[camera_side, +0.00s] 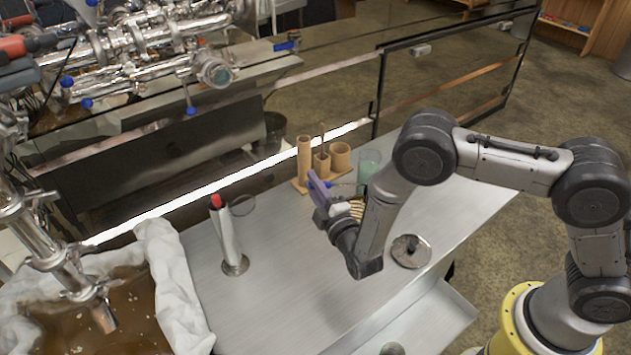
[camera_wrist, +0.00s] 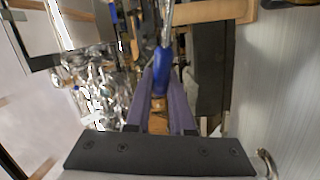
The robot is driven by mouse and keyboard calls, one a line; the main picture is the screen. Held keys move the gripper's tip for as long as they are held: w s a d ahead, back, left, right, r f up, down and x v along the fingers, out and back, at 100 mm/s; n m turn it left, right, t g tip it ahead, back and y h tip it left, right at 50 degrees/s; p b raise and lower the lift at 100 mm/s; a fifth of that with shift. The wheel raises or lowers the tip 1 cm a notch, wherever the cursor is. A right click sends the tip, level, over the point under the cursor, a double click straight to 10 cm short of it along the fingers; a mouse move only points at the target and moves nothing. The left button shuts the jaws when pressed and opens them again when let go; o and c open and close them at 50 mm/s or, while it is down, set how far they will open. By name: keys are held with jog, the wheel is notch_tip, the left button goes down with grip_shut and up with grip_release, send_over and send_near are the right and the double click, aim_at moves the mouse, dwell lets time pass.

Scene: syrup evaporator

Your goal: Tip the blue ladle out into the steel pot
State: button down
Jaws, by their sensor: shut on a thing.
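My gripper (camera_side: 319,190) has purple fingers and is over the steel table, in front of the wooden holder. In the wrist view the fingers (camera_wrist: 160,78) are closed around the blue handle (camera_wrist: 161,62) of the ladle. A metal shaft runs from the handle to the top edge of that view. The ladle's bowl is not clearly seen, so its contents and tilt cannot be told. A round steel piece (camera_side: 410,252) with a dark middle stands on the table right of my gripper. I cannot tell whether it is the steel pot.
A wooden holder (camera_side: 301,187) with several wooden cups stands behind my gripper, beside a greenish glass (camera_side: 369,163). A steel cylinder (camera_side: 228,235) with a red top stands to the left. A cloth-lined pan (camera_side: 172,275) of brown liquid is at far left. The front middle table is clear.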

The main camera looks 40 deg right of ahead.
jog(key=shift+w+a+f+n, duration=0.15)
jog(key=shift+a+f+n, duration=0.3)
jog(key=shift+f+n, duration=0.4)
jog(key=shift+f, duration=0.1)
dwell(3.0)
jog(key=shift+s+d+r+m, duration=0.1)
jog(key=shift+d+r+m, duration=0.2)
jog(key=shift+r+m, duration=0.35)
jog(key=shift+s+d+r+m, duration=0.1)
jog(key=shift+d+r+m, duration=0.25)
jog(key=shift+r+m, duration=0.2)
jog(key=shift+s+d+r+m, duration=0.1)
jog(key=shift+d+r+m, duration=0.2)
jog(key=shift+r+m, duration=0.35)
jog(key=shift+s+d+r+m+t, duration=0.15)
jog(key=shift+s+d+r+m, duration=0.15)
jog(key=shift+d+r+m, duration=0.55)
jog(key=shift+s+d+r+m+t, duration=0.2)
jog(key=shift+d+r+m, duration=0.4)
jog(key=shift+r+m, duration=0.4)
jog(key=s+d+r+m+h, duration=0.3)
jog(key=d+r+m, duration=0.4)
jog(key=d+m, duration=0.4)
jog(key=shift+s, duration=0.55)
